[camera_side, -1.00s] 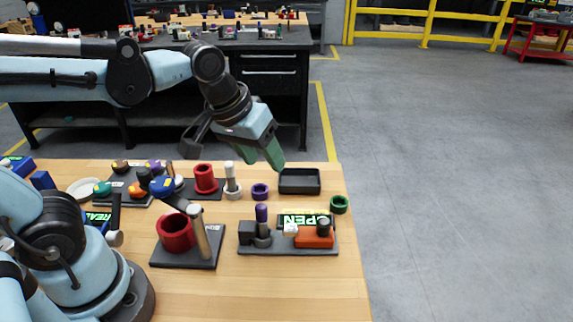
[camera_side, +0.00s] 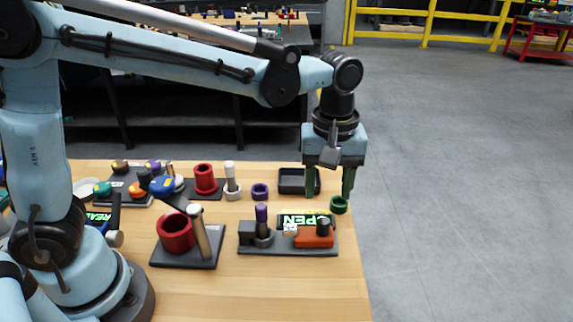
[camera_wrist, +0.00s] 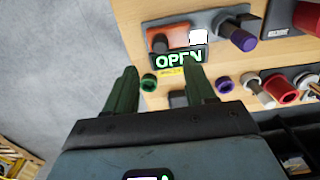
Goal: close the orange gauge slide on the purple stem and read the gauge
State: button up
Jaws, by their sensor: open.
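The orange gauge slide (camera_side: 313,238) sits at the right of a dark base plate (camera_side: 285,252) and has a black knob on top. The purple stem (camera_side: 262,217) stands upright at the plate's left part, apart from the slide. A white block (camera_side: 290,229) lies between them. The gauge display (camera_side: 305,219) behind reads OPEN; it also shows in the wrist view (camera_wrist: 179,58). In the wrist view the orange slide (camera_wrist: 168,37) and purple stem (camera_wrist: 243,40) lie beyond the fingers. My gripper (camera_side: 329,194) points down, open and empty, above and behind the slide.
A green ring (camera_side: 339,204) stands close by my right finger. A black tray (camera_side: 291,181) is behind my left finger. A purple ring (camera_side: 260,191), a red cup on a plate (camera_side: 177,233) and other fittings stand left. The table's right edge is close.

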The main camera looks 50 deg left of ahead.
aim_at(324, 221)
notch_tip(324, 221, down, 9)
jog(key=shift+f, duration=0.15)
dwell(0.4)
jog(key=c, duration=0.8)
jog(key=shift+s+a, duration=1.15)
jog(key=o, duration=0.8)
notch_tip(324, 221, up, 12)
